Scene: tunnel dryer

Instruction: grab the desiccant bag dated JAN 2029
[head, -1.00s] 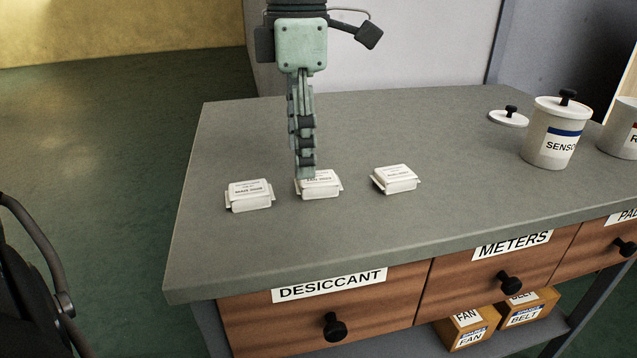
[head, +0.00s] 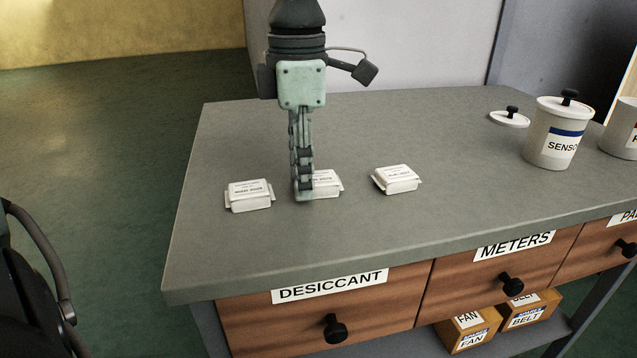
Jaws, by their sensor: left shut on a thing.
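Three white desiccant bags lie in a row on the grey worktop (head: 330,240): a left bag (head: 250,195), a middle bag (head: 327,184) and a right bag (head: 397,179). Each has small print on top, too small or blurred to read a date surely. My left gripper (head: 304,194) points straight down and is shut on the middle bag, its fingers covering that bag's left part. The middle bag still appears to rest on the worktop. My right gripper is not in view.
A lidded canister marked SENSO (head: 556,140) and a loose lid (head: 509,119) stand at the back right, beside another canister (head: 622,130). The worktop's front middle is clear.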

